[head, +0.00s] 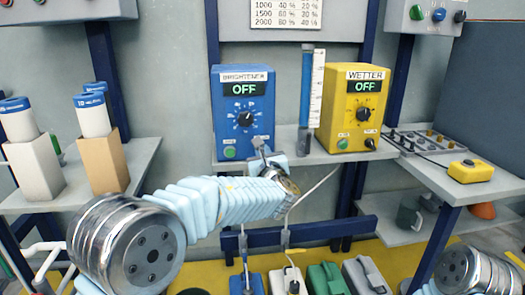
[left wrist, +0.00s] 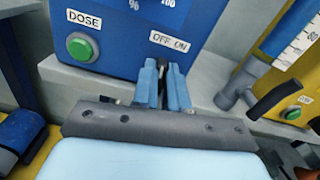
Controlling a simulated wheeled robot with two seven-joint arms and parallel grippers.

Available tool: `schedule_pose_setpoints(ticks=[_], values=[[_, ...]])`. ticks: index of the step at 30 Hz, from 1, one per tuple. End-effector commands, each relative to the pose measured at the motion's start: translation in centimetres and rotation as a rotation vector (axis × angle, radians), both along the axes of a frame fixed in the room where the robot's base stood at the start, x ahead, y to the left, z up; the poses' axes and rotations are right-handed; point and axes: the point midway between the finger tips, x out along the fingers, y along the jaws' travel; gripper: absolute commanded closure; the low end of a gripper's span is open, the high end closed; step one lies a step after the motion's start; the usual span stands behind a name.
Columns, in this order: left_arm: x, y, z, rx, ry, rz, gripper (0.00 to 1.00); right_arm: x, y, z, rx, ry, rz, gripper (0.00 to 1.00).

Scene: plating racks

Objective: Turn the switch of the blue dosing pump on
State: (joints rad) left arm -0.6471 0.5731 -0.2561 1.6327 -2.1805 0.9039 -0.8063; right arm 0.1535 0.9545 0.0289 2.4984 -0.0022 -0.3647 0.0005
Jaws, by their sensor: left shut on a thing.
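The blue dosing pump (head: 228,108), labelled BRIGHTENER, stands on the back shelf with OFF on its display. In the left wrist view, its lower front (left wrist: 115,62) shows a green DOSE button (left wrist: 80,48) and an OFF ON label (left wrist: 170,40). My left gripper (head: 260,146) is at the pump's lower right front. In the wrist view its two light-blue fingers (left wrist: 163,72) are shut on the small dark switch (left wrist: 163,62) just below that label. The fingers hide most of the switch, so its exact tilt is unclear. My right gripper is out of view.
A yellow WETTER pump (head: 350,105), also showing OFF, stands to the right. A blue-filled measuring tube (head: 306,90) stands between the pumps, close to my gripper. White bottles in holders (head: 105,160) are at left. Several coloured containers (head: 325,278) stand below.

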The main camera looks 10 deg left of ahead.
Motion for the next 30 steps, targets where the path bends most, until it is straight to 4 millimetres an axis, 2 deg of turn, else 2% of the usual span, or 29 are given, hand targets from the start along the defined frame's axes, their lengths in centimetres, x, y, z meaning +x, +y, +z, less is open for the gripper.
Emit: schedule_pose_setpoints(ticks=[15, 30], values=[[0.1, -0.4, 0.1, 0.458, 0.134, -0.002, 1.00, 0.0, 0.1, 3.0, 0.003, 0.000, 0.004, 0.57], [0.1, -0.5, -0.2, 0.719, 0.209, -0.001, 1.00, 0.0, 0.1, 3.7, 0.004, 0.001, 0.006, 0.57]])
